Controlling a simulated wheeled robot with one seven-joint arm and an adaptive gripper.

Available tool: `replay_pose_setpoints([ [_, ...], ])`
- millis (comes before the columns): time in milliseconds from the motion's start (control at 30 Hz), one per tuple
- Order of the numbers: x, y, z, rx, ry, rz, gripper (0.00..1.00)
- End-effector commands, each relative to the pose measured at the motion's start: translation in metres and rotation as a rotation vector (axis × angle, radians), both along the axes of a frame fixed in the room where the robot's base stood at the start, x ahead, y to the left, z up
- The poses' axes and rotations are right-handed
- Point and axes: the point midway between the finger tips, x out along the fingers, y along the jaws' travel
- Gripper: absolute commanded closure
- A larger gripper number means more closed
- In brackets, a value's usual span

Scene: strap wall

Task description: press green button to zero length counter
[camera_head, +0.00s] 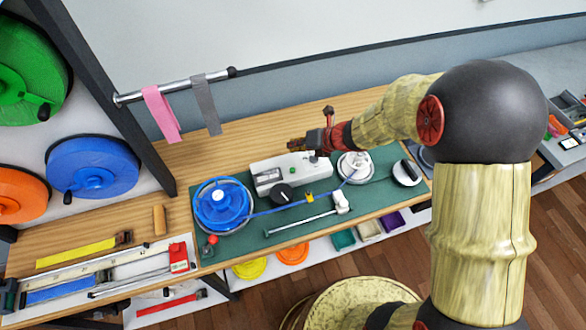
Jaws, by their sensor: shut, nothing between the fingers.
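A white counter box (302,168) sits on the green mat (245,240). A grey panel (268,181) with a small green patch is at its left end, and a black knob (282,192) is at its front. A small dark spot, perhaps green, is at its right end below my gripper; I cannot tell which of these is the green button. My gripper (294,144) reaches in from the right, red and dark, with its tips pointing left. It is shut and empty, and appears above the box's back edge. Contact cannot be judged.
A blue reel (222,205) stands left of the box, with a blue strap running right to a white reel (355,167). A metal rod (300,223) lies in front. Rulers and a yellow strap (76,253) lie at the left. A rail (175,87) holds pink and grey straps.

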Motion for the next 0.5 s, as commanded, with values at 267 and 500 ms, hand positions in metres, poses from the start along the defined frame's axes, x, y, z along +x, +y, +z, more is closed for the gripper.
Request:
replay_pose_setpoints([
  [267,0.0,0.0,0.0,0.0,-0.002,0.003,1.0],
  [500,0.0,0.0,-0.012,-0.001,-0.001,0.003,1.0],
])
